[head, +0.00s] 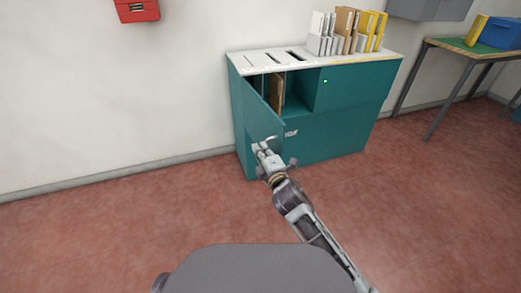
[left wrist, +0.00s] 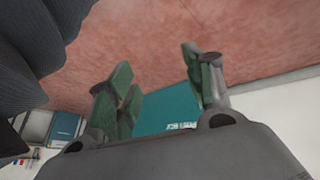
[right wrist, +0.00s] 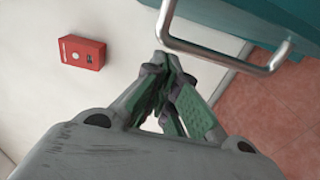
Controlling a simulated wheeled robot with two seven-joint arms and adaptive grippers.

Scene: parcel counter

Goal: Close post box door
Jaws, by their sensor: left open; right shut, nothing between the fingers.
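The teal post box (head: 345,85) stands against the wall, with slots in its white top. Its door (head: 253,108) stands open at the left, swung out towards me, and the compartment behind it shows dividers and a brown item (head: 277,91). My right gripper (head: 265,148) is shut and empty, close to the door's outer edge and handle. In the right wrist view, the metal handle (right wrist: 222,62) crosses just beyond the shut fingertips (right wrist: 165,62); I cannot tell whether they touch. My left gripper (left wrist: 160,85) is open and empty, out of the head view.
White, brown and yellow folders (head: 346,32) stand on the post box top. A red wall box (head: 137,10) hangs at the upper left. A table (head: 470,48) with a blue bin (head: 502,32) is at the right. The red floor in front is clear.

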